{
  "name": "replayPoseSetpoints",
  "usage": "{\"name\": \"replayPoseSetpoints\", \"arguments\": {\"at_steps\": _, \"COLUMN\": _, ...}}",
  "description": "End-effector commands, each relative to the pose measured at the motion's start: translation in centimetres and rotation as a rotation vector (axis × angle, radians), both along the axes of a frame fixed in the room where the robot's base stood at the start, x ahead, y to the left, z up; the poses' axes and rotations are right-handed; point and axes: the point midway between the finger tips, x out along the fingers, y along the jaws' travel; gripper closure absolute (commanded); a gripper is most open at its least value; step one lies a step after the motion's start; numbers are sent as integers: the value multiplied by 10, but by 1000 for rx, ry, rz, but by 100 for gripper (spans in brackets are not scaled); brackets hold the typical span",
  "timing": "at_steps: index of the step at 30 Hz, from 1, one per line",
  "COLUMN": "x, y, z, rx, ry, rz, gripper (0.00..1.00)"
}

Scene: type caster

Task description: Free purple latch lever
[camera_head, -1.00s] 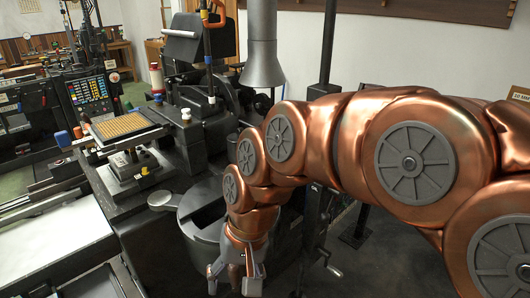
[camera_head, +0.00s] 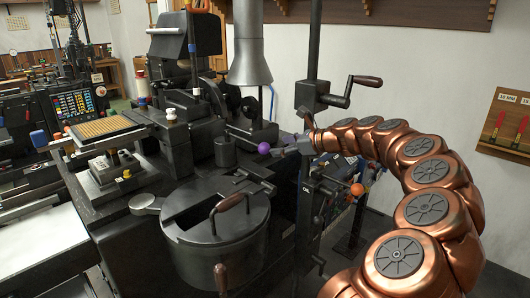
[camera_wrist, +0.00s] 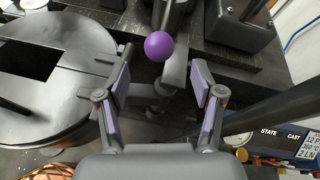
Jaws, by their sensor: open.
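The purple latch lever shows as a round purple knob (camera_head: 263,148) on the machine, to the right of the dark round pot. In the wrist view the knob (camera_wrist: 159,46) sits on a dark stem that runs up from it. My gripper (camera_head: 283,148) comes in from the right, its tips close to the knob. In the wrist view my gripper (camera_wrist: 163,66) is open, and the knob lies between and slightly beyond the two purple-padded fingers. I cannot tell whether anything touches.
A lidded dark pot (camera_head: 215,245) with wood-gripped handles stands in front and left of the knob. A vertical post with a crank (camera_head: 350,92) rises just right of my gripper. An orange knob (camera_head: 357,189) sits below my arm. Dark machine blocks (camera_wrist: 240,25) stand beyond the right finger.

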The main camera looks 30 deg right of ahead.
Motion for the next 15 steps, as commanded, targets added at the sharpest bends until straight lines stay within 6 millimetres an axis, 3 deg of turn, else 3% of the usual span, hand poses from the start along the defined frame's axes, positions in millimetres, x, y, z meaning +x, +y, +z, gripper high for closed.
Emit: {"name": "replayPoseSetpoints", "arguments": {"at_steps": 15, "x": 55, "y": 21, "z": -24, "rx": 3, "ry": 3, "rz": 1, "gripper": 33}}
